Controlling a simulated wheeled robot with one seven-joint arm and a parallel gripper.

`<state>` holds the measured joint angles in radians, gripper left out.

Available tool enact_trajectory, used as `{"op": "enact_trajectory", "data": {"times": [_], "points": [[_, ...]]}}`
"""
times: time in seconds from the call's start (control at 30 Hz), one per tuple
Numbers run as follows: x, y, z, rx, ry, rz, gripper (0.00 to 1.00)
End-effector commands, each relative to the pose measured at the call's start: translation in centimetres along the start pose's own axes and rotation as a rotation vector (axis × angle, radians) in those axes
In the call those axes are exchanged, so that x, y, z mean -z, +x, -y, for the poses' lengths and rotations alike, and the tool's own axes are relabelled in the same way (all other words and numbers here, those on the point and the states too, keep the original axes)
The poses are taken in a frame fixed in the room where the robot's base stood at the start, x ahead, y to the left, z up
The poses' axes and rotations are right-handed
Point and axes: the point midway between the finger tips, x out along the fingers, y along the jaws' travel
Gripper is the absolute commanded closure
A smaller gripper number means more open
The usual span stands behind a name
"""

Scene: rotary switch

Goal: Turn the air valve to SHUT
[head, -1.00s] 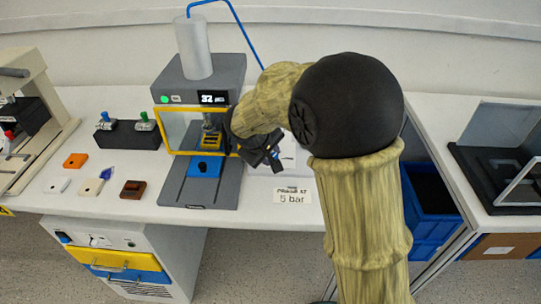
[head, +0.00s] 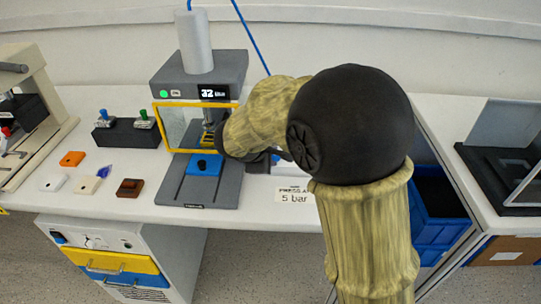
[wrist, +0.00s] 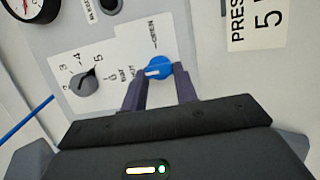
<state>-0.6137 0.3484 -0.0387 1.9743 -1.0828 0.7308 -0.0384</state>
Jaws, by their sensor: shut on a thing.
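The air valve is a blue knob (wrist: 159,71) on a white label plate in the wrist view. A short white mark on it points left, towards a partly covered word that seems to be SHUT. The word OPEN stands above the knob. My gripper (wrist: 160,83) has its two dark fingers on either side of the knob, shut on it. In the head view the knob is hidden behind my arm, and only a dark bit of the gripper (head: 262,162) shows beside the press.
A grey selector knob (wrist: 85,83) with a numbered scale sits left of the valve, with a gauge (wrist: 30,8) above. A press (head: 207,85) with a yellow-framed guard stands left of my arm. A 5 bar sign (head: 295,195) lies on the bench front.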

Motion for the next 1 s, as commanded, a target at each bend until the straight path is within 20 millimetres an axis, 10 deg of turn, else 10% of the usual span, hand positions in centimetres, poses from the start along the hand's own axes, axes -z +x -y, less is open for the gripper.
{"op": "enact_trajectory", "data": {"times": [0.4, 0.43, 0.53, 1.0], "points": [[0.1, -0.1, 0.0, -0.004, -0.012, -0.002, 0.94], [0.1, -0.1, 0.0, -0.004, -0.012, -0.002, 0.67], [0.1, 0.0, 0.0, -0.004, -0.011, -0.002, 0.49], [0.0, -1.4, -0.1, -0.005, -0.008, -0.003, 0.49]]}}
